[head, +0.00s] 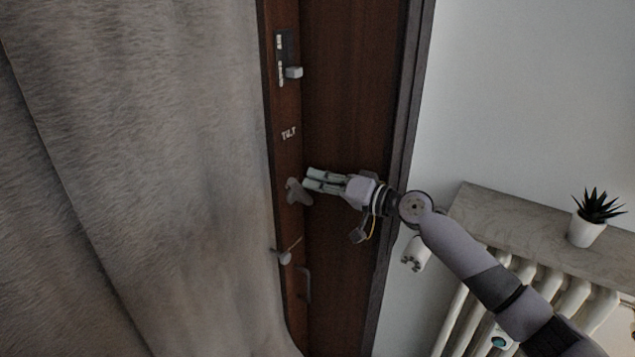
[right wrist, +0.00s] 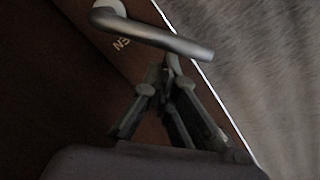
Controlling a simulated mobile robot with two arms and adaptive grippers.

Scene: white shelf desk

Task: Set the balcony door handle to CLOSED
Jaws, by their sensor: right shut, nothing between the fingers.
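The dark brown balcony door (head: 345,110) stands behind the right arm. A grey handle (head: 297,191) sits on its left stile, beside my right gripper's fingertips (head: 309,179). In the right wrist view, a metal lever handle (right wrist: 160,37) runs from a round base at upper left down to the right, and the letters "EN" show below it. My right gripper (right wrist: 166,75) is shut and empty, its fingertips close to the underside of the lever. I cannot tell whether they touch it. My left gripper is not in view.
A grey curtain (head: 130,170) hangs along the door's left edge. A small latch (head: 293,72) is higher on the stile, and a small knob-like fitting (head: 285,257) is lower. At right are a radiator (head: 575,297), a ledge (head: 530,225) and a potted plant (head: 587,229).

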